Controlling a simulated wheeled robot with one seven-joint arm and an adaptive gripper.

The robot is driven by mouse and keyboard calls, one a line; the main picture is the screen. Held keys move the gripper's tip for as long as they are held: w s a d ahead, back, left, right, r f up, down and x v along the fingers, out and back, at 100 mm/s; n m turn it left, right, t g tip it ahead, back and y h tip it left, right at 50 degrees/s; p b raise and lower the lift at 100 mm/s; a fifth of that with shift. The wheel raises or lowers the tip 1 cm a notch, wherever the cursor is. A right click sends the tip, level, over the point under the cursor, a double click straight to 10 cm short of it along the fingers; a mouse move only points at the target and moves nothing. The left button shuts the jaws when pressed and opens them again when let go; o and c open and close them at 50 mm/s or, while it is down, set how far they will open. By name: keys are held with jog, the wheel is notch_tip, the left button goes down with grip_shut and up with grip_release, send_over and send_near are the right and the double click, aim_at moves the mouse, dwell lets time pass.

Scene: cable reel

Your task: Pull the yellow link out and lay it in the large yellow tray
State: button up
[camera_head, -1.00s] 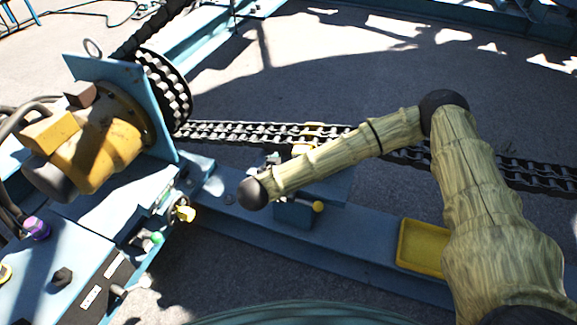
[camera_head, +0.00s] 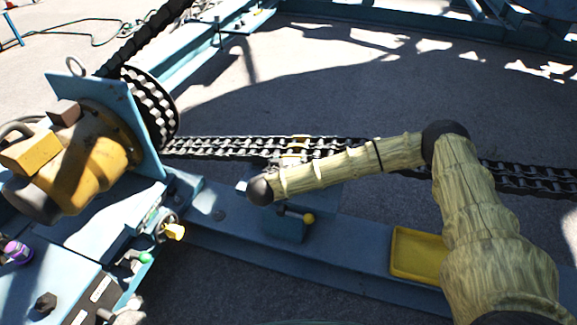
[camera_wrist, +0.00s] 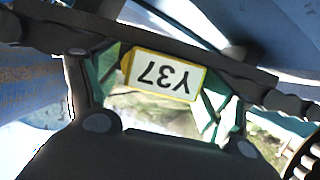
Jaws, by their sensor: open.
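The yellow link (camera_head: 297,141) sits in the dark chain (camera_head: 225,147), partly hidden behind my forearm in the head view. In the wrist view, a yellow-edged white plate reading "Y37" upside down (camera_wrist: 163,77) shows between the green pads of my gripper (camera_wrist: 165,88). My gripper is open around the plate's two sides; whether a pad touches it I cannot tell. In the head view my gripper is mostly hidden behind my forearm. The large yellow tray (camera_head: 398,264) lies on the blue beam at right, with nothing visible in it.
The chain runs left to a toothed reel (camera_head: 152,110) beside a yellow motor (camera_head: 85,165). A small blue block with a yellow knob (camera_head: 309,218) stands in front of the chain. Open ground lies behind the chain.

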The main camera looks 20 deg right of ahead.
jog(key=c, duration=1.4)
jog(key=shift+s+a+p, duration=1.45)
jog(key=shift+s+p, duration=0.15)
jog(key=shift+s, duration=0.55)
jog(key=shift+s+a+p, duration=1.45)
jog(key=shift+s+p, duration=0.2)
jog(key=shift+s, duration=0.45)
jog(key=shift+s+a+p, duration=1.45)
jog(key=shift+s+p, duration=0.15)
jog(key=shift+s, duration=0.55)
jog(key=shift+r+p, duration=4)
jog(key=shift+r, duration=0.55)
